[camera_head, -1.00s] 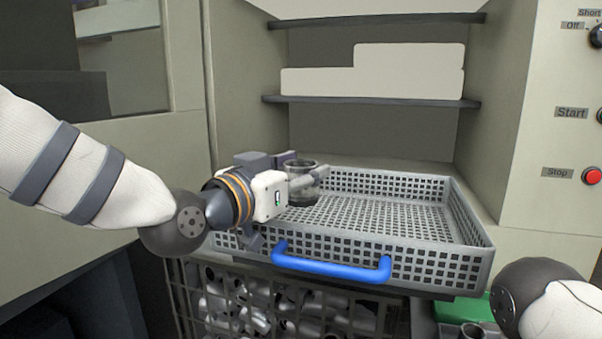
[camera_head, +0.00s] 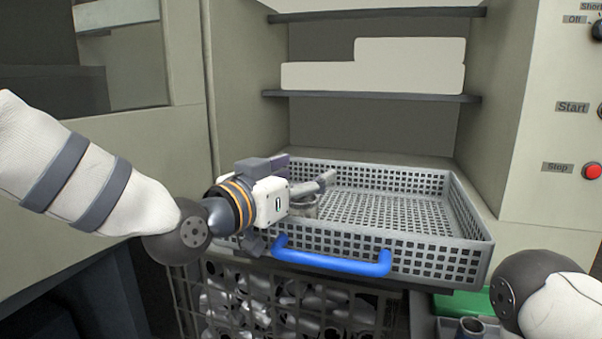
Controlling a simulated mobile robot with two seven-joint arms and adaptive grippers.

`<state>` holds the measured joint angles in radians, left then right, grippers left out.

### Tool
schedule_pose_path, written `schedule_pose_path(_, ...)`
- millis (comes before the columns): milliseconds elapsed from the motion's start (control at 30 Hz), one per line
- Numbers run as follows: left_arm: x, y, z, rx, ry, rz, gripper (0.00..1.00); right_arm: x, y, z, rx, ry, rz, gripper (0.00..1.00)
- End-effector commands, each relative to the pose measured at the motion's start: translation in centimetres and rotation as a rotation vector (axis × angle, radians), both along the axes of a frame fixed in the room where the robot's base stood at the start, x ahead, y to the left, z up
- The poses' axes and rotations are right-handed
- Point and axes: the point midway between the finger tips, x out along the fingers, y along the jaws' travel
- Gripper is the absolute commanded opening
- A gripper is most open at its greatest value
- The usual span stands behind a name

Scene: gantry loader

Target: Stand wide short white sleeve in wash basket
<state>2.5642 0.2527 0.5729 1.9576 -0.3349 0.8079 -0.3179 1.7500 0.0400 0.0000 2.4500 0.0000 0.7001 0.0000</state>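My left gripper (camera_head: 326,181) reaches in from the left over the basket's left side. One finger shows just above the sleeve; the other is hidden. The sleeve sits below that finger and no longer appears gripped. My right arm shows only at the lower right; its gripper is out of view.
The basket has a blue handle (camera_head: 332,264) in front, and most of its floor is free. Shelves (camera_head: 370,97) are above and behind. A wire crate (camera_head: 225,290) with several metal parts is below.

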Motion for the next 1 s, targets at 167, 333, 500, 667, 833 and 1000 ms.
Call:
schedule_pose_path(167, 0.0, 0.0, 0.0, 0.000, 0.000, 0.000, 0.65, 0.0, 0.0, 0.0, 0.000, 0.001, 0.000, 0.40)
schedule_pose_path(333, -0.5, 0.5, 1.2, 0.000, 0.001, 0.001, 0.65, -0.1, 0.0, -0.1, 0.000, 0.003, 0.000, 0.40)
schedule_pose_path(500, -4.5, 3.2, 1.3, -0.002, 0.001, 0.000, 0.65, -0.1, 0.0, -0.1, 0.000, 0.003, 0.000, 0.40)
schedule_pose_path(667, -7.9, 5.5, 1.2, -0.002, 0.002, 0.000, 0.65, 0.0, 0.0, 0.0, 0.000, 0.001, 0.000, 0.40)
schedule_pose_path(833, -9.6, 6.7, 1.2, 0.000, 0.001, 0.001, 0.65, 0.0, 0.0, 0.0, 0.000, 0.001, 0.000, 0.40)
schedule_pose_path(1000, -9.9, 6.9, 1.1, 0.000, 0.001, 0.000, 0.65, 0.0, 0.0, 0.0, 0.000, 0.001, 0.000, 0.40)
